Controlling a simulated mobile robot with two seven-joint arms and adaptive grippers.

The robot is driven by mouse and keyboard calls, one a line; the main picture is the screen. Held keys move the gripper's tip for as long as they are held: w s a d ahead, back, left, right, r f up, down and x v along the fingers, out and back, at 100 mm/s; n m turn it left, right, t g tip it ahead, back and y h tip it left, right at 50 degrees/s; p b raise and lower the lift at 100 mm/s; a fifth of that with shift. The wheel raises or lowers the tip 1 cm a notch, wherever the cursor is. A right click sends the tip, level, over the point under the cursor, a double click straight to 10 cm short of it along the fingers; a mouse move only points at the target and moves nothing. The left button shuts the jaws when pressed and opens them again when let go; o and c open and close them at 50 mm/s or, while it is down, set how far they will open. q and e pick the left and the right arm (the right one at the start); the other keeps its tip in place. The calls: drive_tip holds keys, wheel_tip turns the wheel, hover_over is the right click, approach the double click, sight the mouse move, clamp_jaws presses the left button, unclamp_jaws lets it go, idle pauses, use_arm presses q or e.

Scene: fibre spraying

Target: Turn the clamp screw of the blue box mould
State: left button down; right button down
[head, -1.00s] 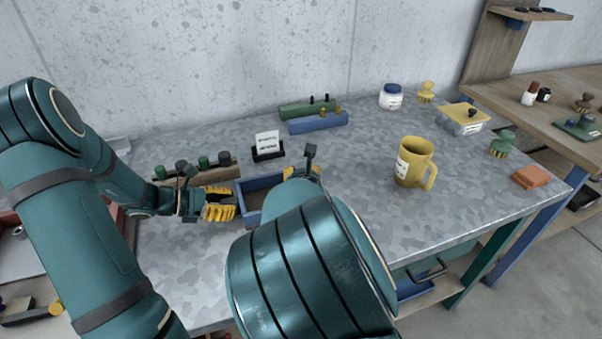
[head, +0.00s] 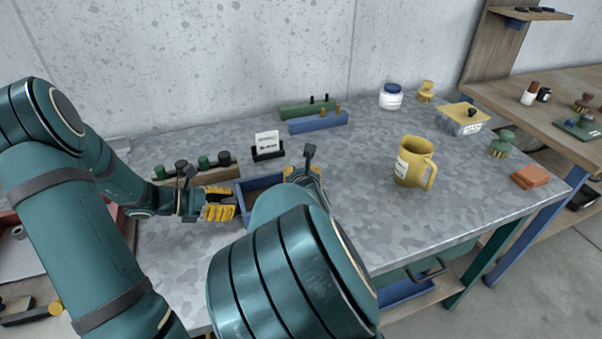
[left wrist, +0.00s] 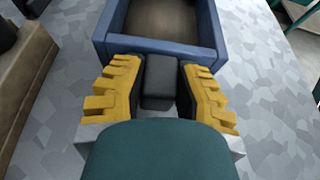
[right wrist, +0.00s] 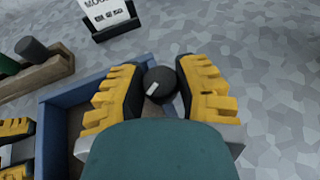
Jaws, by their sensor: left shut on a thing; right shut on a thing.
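The blue box mould (left wrist: 155,46) is open-topped with a brown inside; its rim shows partly in the head view (head: 240,200), behind my right arm. A dark block-shaped grip (left wrist: 160,82) sticks out from its near wall in the left wrist view. My left gripper (left wrist: 160,90) is shut on this block, one yellow finger on each side. In the right wrist view, the clamp screw's round black knob (right wrist: 159,83) has a white mark pointing to lower left. My right gripper (right wrist: 160,92) is shut on the knob, at the mould's edge.
A small sign (head: 267,145) stands just behind the mould. A wooden rack (head: 215,172) with dark and green knobs is close behind my left gripper. Green and blue bars (head: 318,122) lie farther back. A yellow mug (head: 413,163) stands right; the tabletop between is clear.

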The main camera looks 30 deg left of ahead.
drive_tip(key=shift+a+r, duration=0.1)
drive_tip(key=shift+r, duration=0.15)
idle(1.6)
drive_tip(key=c, duration=0.6)
unclamp_jaws()
drive_tip(key=shift+f, duration=0.1)
wheel_tip(320, 180, up, 10)
drive_tip(key=shift+r, duration=0.1)
